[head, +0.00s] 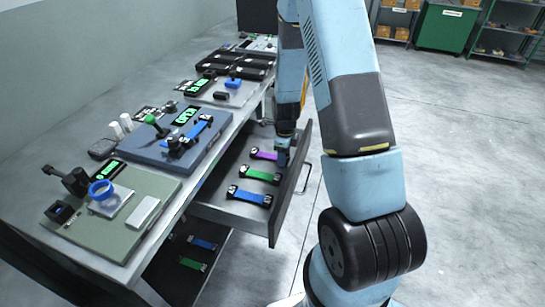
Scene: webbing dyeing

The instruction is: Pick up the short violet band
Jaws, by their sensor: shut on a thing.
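The short violet band (264,155) lies across the far part of the open drawer (225,208), with dark pieces at its ends. My gripper (282,153) points down into the drawer at the band's right end. It is shut on the violet band there. The fingertips are small and partly hidden, and I cannot tell whether the band is lifted off the drawer floor.
A green band (260,175) and a blue band (250,196) lie nearer in the drawer. Its front wall (291,190) stands right of my gripper. The tabletop above carries a blue board (160,152) and a green board (105,235). Open floor lies right.

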